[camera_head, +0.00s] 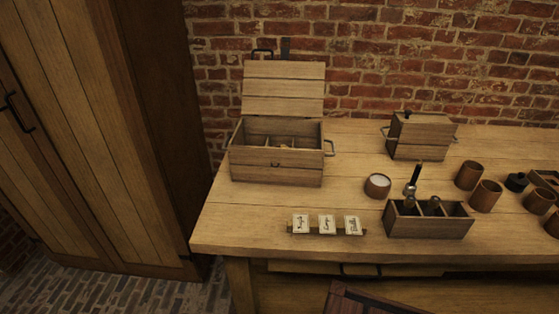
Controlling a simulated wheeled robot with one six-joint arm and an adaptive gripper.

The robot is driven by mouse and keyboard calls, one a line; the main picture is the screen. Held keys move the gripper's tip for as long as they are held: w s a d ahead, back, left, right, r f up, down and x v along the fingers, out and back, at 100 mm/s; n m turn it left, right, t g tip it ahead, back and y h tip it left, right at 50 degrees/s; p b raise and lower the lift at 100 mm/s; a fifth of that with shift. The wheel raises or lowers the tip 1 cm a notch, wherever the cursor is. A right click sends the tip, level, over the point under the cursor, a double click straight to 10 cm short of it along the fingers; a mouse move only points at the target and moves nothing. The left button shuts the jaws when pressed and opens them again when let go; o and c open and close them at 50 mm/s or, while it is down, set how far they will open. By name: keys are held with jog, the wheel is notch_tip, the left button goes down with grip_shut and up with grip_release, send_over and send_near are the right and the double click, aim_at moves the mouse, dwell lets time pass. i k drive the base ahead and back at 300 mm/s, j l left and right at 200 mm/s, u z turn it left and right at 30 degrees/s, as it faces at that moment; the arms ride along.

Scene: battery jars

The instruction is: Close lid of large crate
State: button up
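The large wooden crate (276,168) stands at the back left of the table, with dark metal side handles. Its slatted lid (284,88) is open, raised up and leaning back toward the brick wall, with a dark handle at its top edge. Wooden dividers show inside the crate; most of its floor is hidden by the front wall. My gripper is not in view, so its state does not show.
The table (330,208) holds a smaller closed crate (421,138), a divided box (430,226) with tools, several brown cups (468,175), a white-filled jar (378,186) and cards on a stand (326,226). A tall cabinet (90,130) stands left. The table's left front is clear.

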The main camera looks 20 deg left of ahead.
aim_at(262, 72)
jog(key=l+u, duration=0.15)
jog(key=u, duration=0.25)
jog(key=l+u, duration=0.2)
jog(key=u, duration=0.2)
jog(key=l+u, duration=0.2)
jog(key=u, duration=0.2)
jog(key=i, duration=0.05)
